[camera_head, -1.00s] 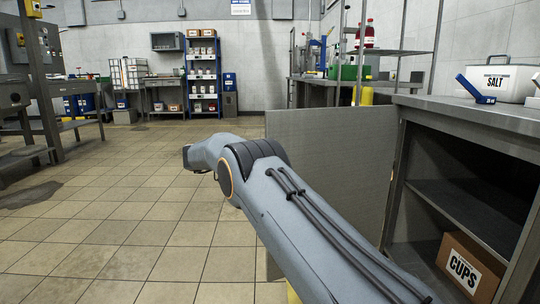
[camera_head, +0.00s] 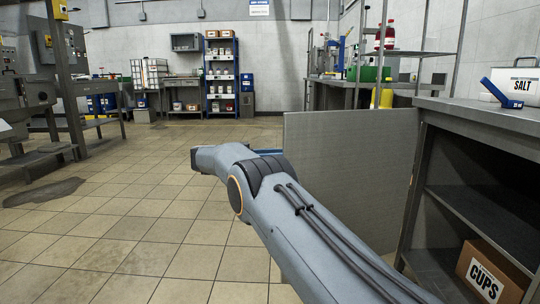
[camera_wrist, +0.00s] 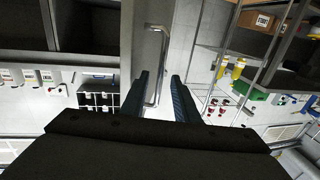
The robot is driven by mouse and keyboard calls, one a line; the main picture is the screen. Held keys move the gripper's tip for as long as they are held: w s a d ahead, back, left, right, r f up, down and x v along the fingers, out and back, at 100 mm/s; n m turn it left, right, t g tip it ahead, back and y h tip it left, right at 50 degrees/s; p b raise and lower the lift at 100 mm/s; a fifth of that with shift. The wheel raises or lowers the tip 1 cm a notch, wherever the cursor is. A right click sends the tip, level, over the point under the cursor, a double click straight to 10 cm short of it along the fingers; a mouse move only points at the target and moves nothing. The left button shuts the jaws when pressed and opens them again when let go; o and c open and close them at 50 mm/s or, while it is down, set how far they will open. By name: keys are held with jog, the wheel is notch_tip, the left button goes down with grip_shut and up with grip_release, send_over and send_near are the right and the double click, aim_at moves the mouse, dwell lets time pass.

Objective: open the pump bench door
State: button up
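The pump bench (camera_head: 480,117) stands at the right in the head view. Its grey door (camera_head: 350,165) stands swung wide open, out to the left of the cabinet opening. In the wrist view the door (camera_wrist: 143,45) shows with a long metal bar handle (camera_wrist: 163,60). My gripper (camera_wrist: 160,92) has its two fingers spread apart, with the lower end of the handle in the gap between them in the picture. I see no finger closed on it; contact cannot be told. In the head view my arm hides most of the gripper.
A CUPS box (camera_head: 483,272) lies inside the open bench. A SALT container (camera_head: 512,84) and a blue object (camera_head: 502,88) are on its top. A blue shelf rack (camera_head: 222,77) stands at the back wall.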

jog(key=shift+s+a+b, duration=0.15)
jog(key=shift+a+b, duration=0.35)
jog(key=shift+a, duration=0.7)
jog(key=shift+s+a+b, duration=0.1)
jog(key=shift+a+b, duration=0.4)
jog(key=shift+a, duration=0.7)
